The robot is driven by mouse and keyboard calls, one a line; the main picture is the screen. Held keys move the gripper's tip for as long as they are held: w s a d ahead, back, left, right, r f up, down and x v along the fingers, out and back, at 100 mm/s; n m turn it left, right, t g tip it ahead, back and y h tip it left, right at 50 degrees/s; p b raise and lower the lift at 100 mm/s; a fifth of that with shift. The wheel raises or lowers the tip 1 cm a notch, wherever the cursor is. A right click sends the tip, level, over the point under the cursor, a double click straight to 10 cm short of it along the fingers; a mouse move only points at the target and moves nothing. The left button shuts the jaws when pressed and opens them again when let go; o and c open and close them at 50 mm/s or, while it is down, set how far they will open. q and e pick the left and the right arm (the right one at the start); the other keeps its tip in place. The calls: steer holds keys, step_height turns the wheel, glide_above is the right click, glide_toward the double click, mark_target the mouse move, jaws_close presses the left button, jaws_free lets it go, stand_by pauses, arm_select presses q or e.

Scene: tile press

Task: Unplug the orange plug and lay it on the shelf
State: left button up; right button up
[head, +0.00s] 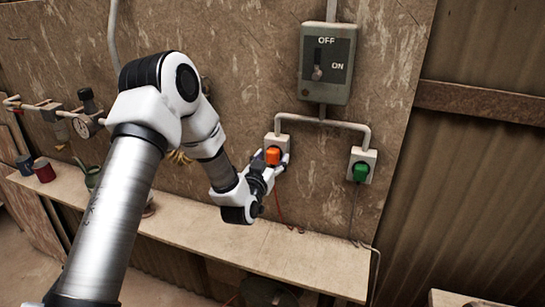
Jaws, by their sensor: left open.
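The orange plug (273,156) sits in the left wall socket (282,140) on the worn board. My left gripper (270,161) is at the orange plug, with its fingers beside it, and is open. Whether the fingers touch the plug cannot be told. A red cord (278,208) hangs below this socket. The shelf (265,246) is a long pale wooden ledge running along the board below the sockets. My right gripper is not in view.
A green plug (360,172) sits in the right socket (369,155). A grey switch box (327,62) is above, its lever near ON. Cups (43,170) and a gauge (80,127) are at the left. The shelf's right part is mostly clear.

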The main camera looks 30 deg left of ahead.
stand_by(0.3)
arm_select(q)
jaws_close()
steer(key=shift+s, duration=0.1)
steer(key=shift+s, duration=0.15)
steer(key=shift+v, duration=2.8)
